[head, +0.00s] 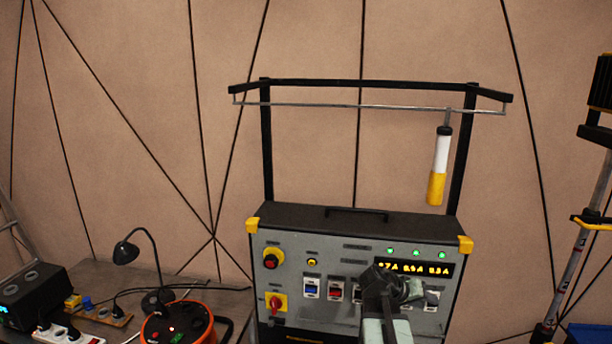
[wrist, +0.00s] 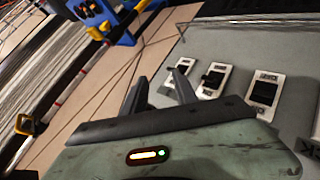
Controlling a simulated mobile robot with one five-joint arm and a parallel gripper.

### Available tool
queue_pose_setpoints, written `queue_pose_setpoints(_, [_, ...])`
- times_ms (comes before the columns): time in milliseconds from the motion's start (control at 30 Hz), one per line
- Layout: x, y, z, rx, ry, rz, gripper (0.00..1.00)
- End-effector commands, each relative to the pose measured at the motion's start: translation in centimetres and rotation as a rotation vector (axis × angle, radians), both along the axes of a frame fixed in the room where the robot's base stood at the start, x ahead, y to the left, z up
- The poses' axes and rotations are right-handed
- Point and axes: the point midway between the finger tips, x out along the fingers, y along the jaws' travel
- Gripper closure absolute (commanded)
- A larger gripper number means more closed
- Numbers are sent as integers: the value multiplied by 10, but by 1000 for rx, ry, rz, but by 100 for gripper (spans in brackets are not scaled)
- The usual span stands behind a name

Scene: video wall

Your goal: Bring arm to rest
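My gripper (head: 388,277) is in front of the right half of a grey control panel (head: 300,254) in the head view. It covers part of the panel's lower switch row. In the wrist view my gripper (wrist: 158,78) shows two dark fingers with a gap between them and nothing held. The panel face (wrist: 232,48) fills the right side of that view, with several white-plated rocker switches (wrist: 213,80) beyond and to the right of the fingers. I cannot tell whether a fingertip touches the panel.
A rail (head: 340,105) above the panel holds a hanging white and yellow cylinder (head: 438,165). A table at left carries a black lamp (head: 127,252), an orange cable reel (head: 178,328) and a power strip (head: 70,335). A tripod stand (head: 580,262) is at right.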

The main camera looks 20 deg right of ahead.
Motion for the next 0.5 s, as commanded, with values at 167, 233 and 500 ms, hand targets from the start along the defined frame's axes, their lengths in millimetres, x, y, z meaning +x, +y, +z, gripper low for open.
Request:
queue_pose_setpoints(167, [41, 136, -84, 294, 51, 161, 66])
queue_pose_setpoints(233, [50, 192, -109, 410, 82, 233, 66])
queue_pose_setpoints(500, [44, 388, -170, 797, 231, 513, 66])
